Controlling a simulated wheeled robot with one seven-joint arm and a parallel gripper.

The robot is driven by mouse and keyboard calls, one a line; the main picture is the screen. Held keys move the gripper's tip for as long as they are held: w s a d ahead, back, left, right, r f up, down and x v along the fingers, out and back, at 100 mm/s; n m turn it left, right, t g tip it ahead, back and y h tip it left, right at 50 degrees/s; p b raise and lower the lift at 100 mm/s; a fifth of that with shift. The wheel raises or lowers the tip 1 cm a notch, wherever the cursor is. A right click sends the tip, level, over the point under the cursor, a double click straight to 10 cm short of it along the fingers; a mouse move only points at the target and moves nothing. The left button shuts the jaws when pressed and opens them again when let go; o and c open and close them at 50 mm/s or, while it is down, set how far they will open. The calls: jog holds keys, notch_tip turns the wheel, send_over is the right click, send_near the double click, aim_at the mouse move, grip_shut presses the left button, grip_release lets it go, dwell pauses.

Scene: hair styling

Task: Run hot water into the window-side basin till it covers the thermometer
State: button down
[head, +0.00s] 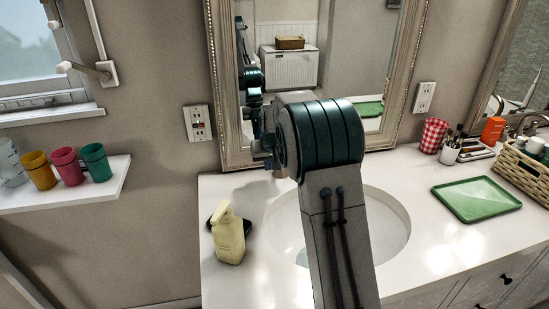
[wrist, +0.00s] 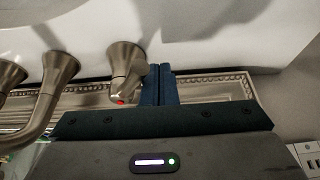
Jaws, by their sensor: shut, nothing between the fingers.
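The window-side basin (head: 390,222) is a white oval sunk in the counter, partly hidden by my arm in the head view. In the wrist view its pale edge (wrist: 45,14) is at the top left. A metal tap handle with a red mark (wrist: 125,62) stands left of my gripper (wrist: 160,70). My gripper's blue fingers are shut and empty, right beside that handle; I cannot tell whether they touch it. The curved spout (wrist: 48,95) is further left. No water is visible.
A green tray (head: 476,199), a red checked cup (head: 433,136) and a wicker basket (head: 520,168) are at the right. A framed mirror (head: 398,75) rises behind. A shelf (head: 70,197) holds several cups.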

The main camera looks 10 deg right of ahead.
jog(key=shift+w+a, duration=0.3)
jog(key=shift+a, duration=0.2)
notch_tip(320, 180, up, 7)
jog(key=p, duration=0.5)
jog(key=s+r, duration=0.3)
jog(key=s, duration=0.7)
jog(key=s+r, duration=0.4)
jog(key=s, duration=0.5)
jog(key=s+f, duration=0.2)
jog(key=s, duration=0.8)
jog(key=s+f+g, duration=0.1)
jog(key=s, duration=1)
jog(key=shift+s+a+f+g, duration=0.25)
jog(key=shift+a+f+g, duration=0.05)
jog(key=shift+a+f, duration=0.1)
dwell(2.3)
